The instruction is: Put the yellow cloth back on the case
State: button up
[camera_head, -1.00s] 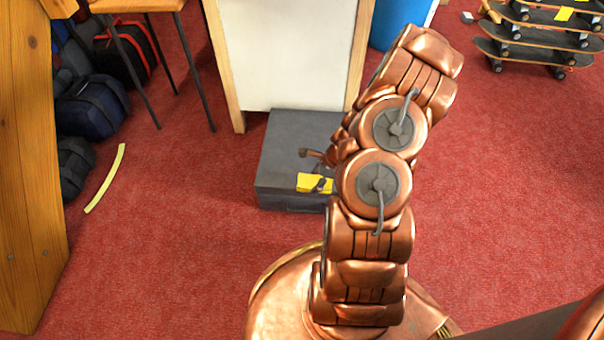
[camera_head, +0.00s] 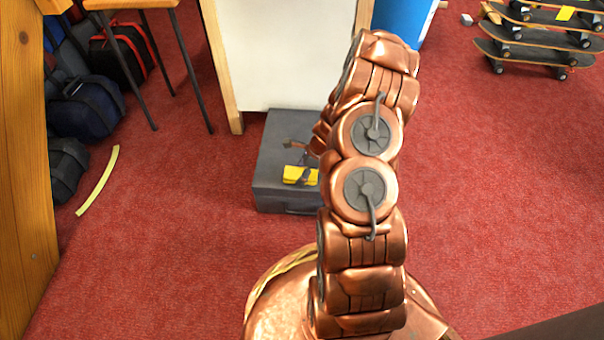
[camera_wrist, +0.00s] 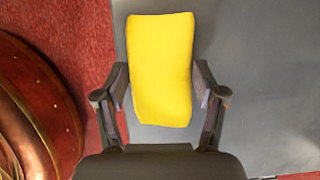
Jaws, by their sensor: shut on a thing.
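The yellow cloth (camera_wrist: 162,70) is a small folded pad. It sits between the two dark fingers of my gripper (camera_wrist: 163,86), which is shut on it at its left and right edges. In the head view the cloth (camera_head: 300,175) shows over the front part of the grey case (camera_head: 270,170), which stands flat on the carpet. In the wrist view the case's grey top (camera_wrist: 260,75) lies behind the cloth. I cannot tell whether the cloth touches the case. My arm hides the case's right side and part of the gripper in the head view.
A white panel with wooden edges (camera_head: 285,55) stands right behind the case. Dark bags (camera_head: 88,108) and a yellow strip (camera_head: 98,180) lie at the left. A stool (camera_head: 130,5), a blue bin (camera_head: 402,22) and stacked skateboards (camera_head: 535,50) stand farther back. Red carpet is open at the right.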

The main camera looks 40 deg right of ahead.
jog(key=o, duration=1.1)
jog(key=p+v, duration=0.5)
jog(key=v, duration=0.7)
jog(key=s+a+r+n+g, duration=0.1)
jog(key=s+a+r+n, duration=0.2)
jog(key=a+r+n, duration=0.45)
jog(key=s+a+r+n+g, duration=0.2)
jog(key=a+r+n, duration=0.3)
jog(key=a+r, duration=0.55)
jog(key=s+a+r+n+g+h, duration=0.1)
jog(key=s+a+r+n, duration=0.1)
jog(key=s, duration=0.5)
jog(key=s+a+r+n+g+h, duration=0.1)
jog(key=s+a+r+n, duration=0.1)
jog(key=s+r+n, duration=0.2)
jog(key=s+a+r+n+g+h, duration=0.1)
jog(key=s+a+r+n, duration=0.2)
jog(key=s+n, duration=0.5)
jog(key=s, duration=0.4)
